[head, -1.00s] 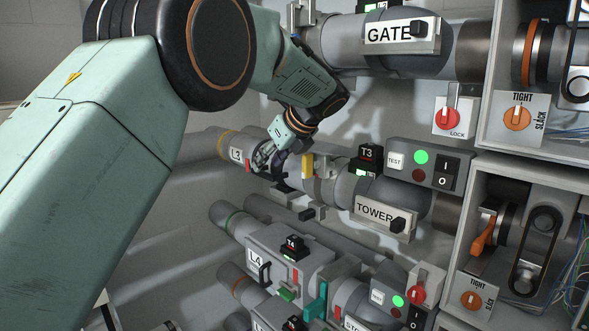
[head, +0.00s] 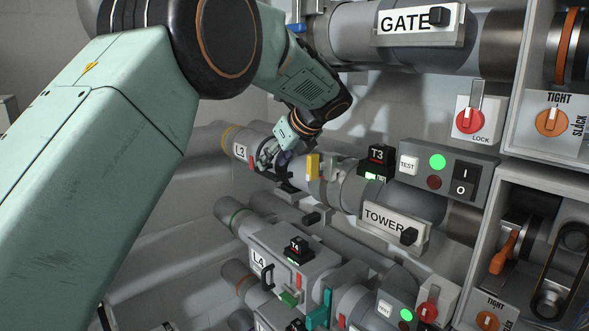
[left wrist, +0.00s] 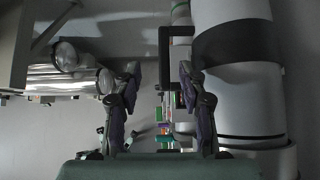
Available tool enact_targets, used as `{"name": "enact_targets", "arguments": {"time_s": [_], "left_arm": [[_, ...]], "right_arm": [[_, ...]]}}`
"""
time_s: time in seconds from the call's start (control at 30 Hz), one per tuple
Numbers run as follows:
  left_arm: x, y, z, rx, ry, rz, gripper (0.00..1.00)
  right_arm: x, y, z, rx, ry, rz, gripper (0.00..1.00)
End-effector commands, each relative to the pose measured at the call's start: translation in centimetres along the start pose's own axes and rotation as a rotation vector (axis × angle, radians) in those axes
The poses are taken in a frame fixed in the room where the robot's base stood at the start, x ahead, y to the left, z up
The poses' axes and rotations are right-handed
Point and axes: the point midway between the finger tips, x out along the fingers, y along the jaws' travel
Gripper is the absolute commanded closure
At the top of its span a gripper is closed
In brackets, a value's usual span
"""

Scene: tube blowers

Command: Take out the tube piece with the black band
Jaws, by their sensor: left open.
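In the left wrist view a thick grey tube piece with a wide black band (left wrist: 237,43) stands at the right, beside my fingers. A black bracket-like handle (left wrist: 164,50) shows beyond and between the fingers. My left gripper (left wrist: 158,75) is open, with its two dark fingers apart and nothing seen between their tips. In the head view the left gripper (head: 274,158) is at the tube line labelled L3 (head: 240,151), close to a black handle-like part. The gripper partly hides the tube there, and I cannot make out the black band in that view. My right gripper is not in view.
A yellow clip (head: 313,167) sits just right of the gripper. The T3 box (head: 377,155), TOWER plate (head: 392,225) and test box (head: 446,172) lie further right. The GATE tube (head: 350,35) runs above, and the L4 line (head: 258,262) runs below.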

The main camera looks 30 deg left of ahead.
Motion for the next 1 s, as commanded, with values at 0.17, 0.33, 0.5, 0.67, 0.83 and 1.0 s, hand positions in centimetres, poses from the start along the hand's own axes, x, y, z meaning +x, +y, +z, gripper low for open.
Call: {"name": "enact_targets", "arguments": {"time_s": [0.17, 0.33, 0.5, 0.67, 0.83, 1.0], "left_arm": [[2.2, 0.0, 0.0, 0.000, 0.002, 0.002, 0.58], [4.6, -0.1, 0.1, 0.000, 0.001, 0.001, 0.58], [5.0, -0.3, 0.1, 0.000, 0.000, 0.000, 0.58], [5.0, -0.4, 0.1, 0.000, 0.000, 0.000, 0.64], [5.0, -0.4, 0.1, 0.000, 0.000, 0.000, 0.79], [5.0, -0.4, 0.1, 0.000, 0.000, 0.000, 0.93]], "right_arm": [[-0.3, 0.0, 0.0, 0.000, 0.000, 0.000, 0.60], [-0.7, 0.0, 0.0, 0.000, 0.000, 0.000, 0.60], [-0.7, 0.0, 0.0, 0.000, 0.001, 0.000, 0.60], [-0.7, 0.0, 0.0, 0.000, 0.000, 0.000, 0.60], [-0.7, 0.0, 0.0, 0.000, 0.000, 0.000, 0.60], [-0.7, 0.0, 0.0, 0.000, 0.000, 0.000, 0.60]]}}
